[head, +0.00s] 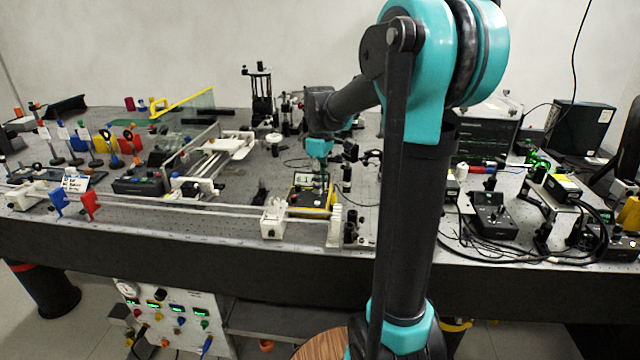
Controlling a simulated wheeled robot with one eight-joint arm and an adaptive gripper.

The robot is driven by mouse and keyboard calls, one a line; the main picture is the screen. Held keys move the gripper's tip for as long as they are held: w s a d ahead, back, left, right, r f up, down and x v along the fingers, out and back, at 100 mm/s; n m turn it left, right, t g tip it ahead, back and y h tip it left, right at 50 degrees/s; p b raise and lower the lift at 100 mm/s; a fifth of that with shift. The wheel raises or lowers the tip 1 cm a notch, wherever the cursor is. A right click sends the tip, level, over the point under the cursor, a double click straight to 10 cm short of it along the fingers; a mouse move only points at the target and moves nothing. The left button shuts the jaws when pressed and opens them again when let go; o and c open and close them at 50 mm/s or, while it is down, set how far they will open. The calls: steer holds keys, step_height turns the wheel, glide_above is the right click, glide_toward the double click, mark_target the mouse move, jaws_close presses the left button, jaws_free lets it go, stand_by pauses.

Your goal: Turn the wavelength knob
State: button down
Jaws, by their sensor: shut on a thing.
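My arm reaches over the bench, and my gripper (319,176) points down at a small black instrument with yellow edges (313,205) near the middle of the bench. The gripper is small and dark in this view. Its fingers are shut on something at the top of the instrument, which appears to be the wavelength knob. The knob itself is hidden by the fingers and too small to make out, so its angle cannot be told.
A long white rail (190,205) runs along the bench's front, with a white block (273,220) near the instrument. Red and blue plates (88,204) stand at left. Several posts stand behind the gripper. A black control box (492,216) with cables lies at right.

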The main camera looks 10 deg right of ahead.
steer(key=m, duration=1.1)
steer(key=shift+m, duration=1.8)
steer(key=c, duration=1.5)
jaws_free()
steer(key=shift+o, duration=0.2)
steer(key=shift+r, duration=0.15)
step_height(320, 180, up, 12)
